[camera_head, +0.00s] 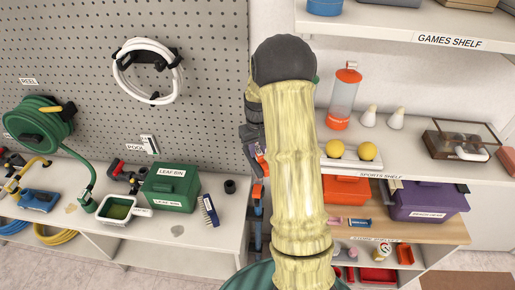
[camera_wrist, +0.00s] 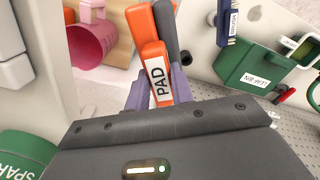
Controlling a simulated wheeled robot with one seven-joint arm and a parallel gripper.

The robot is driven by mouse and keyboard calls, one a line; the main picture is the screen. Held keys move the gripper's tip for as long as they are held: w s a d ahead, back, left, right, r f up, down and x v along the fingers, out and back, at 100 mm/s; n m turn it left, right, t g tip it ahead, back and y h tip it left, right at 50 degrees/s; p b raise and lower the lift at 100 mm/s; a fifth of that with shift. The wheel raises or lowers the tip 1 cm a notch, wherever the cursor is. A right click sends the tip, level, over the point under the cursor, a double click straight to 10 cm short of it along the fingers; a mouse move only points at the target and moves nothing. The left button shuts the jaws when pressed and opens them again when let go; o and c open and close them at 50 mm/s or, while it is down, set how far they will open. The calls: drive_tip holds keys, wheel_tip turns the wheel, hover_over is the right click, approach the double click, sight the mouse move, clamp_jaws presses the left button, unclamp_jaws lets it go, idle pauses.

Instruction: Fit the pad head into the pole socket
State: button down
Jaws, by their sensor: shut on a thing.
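The pad head (camera_wrist: 157,82) is an orange piece with a white PAD label, in the middle of the wrist view. My gripper (camera_wrist: 154,98) has its purple-grey jaws closed around it. In the head view, my gripper (camera_head: 253,140) is partly hidden behind my arm, and a small piece of orange with a pale label shows just below it. An orange bar (camera_wrist: 140,22) and a dark grey bar (camera_wrist: 166,28) extend beyond the pad head; I cannot tell whether they are joined to it. I cannot make out the pole socket in either view.
A pink mug (camera_wrist: 92,42) and a green container (camera_wrist: 28,153) show in the wrist view.

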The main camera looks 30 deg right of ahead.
drive_tip(key=shift+f, duration=0.2)
drive_tip(key=c, duration=1.1)
unclamp_jaws()
drive_tip(key=shift+r, duration=0.1)
drive_tip(key=shift+r+p, duration=1.85)
drive_tip(key=shift+r, duration=0.65)
wheel_tip(320, 180, up, 17)
drive_tip(key=b, duration=0.4)
drive_tip(key=shift+r, duration=0.2)
